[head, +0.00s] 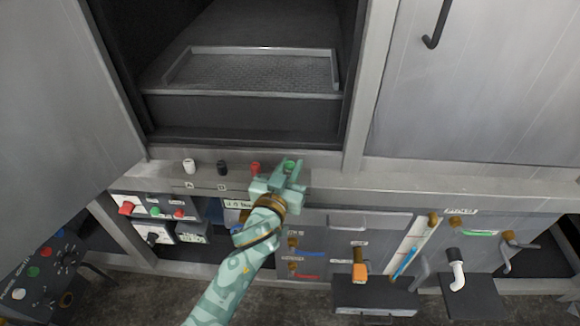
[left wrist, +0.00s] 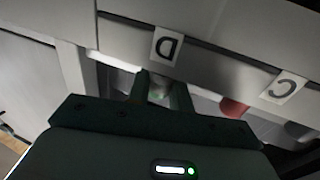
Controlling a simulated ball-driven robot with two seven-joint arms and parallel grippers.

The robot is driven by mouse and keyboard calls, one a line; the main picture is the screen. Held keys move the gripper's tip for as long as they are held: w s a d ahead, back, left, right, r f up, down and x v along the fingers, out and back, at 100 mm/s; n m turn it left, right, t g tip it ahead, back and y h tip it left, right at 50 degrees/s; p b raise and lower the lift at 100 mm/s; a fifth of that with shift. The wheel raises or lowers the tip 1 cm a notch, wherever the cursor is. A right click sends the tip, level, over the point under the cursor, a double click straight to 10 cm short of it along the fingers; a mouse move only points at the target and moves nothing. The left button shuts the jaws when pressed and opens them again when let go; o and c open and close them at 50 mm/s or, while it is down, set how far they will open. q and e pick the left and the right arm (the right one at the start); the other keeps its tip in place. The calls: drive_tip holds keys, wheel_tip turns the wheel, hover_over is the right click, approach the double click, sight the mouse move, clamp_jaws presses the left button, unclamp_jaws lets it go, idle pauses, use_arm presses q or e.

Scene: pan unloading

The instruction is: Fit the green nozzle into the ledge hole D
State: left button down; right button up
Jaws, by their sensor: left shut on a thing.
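The green nozzle (head: 290,165) is at the ledge (head: 325,182), between the fingers of my left gripper (head: 289,171), which is shut on it. In the left wrist view, the gripper's fingers (left wrist: 159,92) are close to label D (left wrist: 167,46), with the nozzle between them, mostly in shade. I cannot tell whether the nozzle's lower end is in hole D or above it; the fingers and ledge hide it. My right gripper is not in view.
A white nozzle (head: 189,165), a black nozzle (head: 222,167) and a red nozzle (head: 255,168) stand in a row on the ledge, left of my gripper. The red one is close to it. An open chamber with a tray (head: 250,94) lies behind. The ledge to the right is clear.

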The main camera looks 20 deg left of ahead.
use_arm(q)
drive_tip(key=shift+f+b, duration=0.3)
drive_tip(key=shift+f, duration=0.2)
drive_tip(key=c, duration=1.2)
unclamp_jaws()
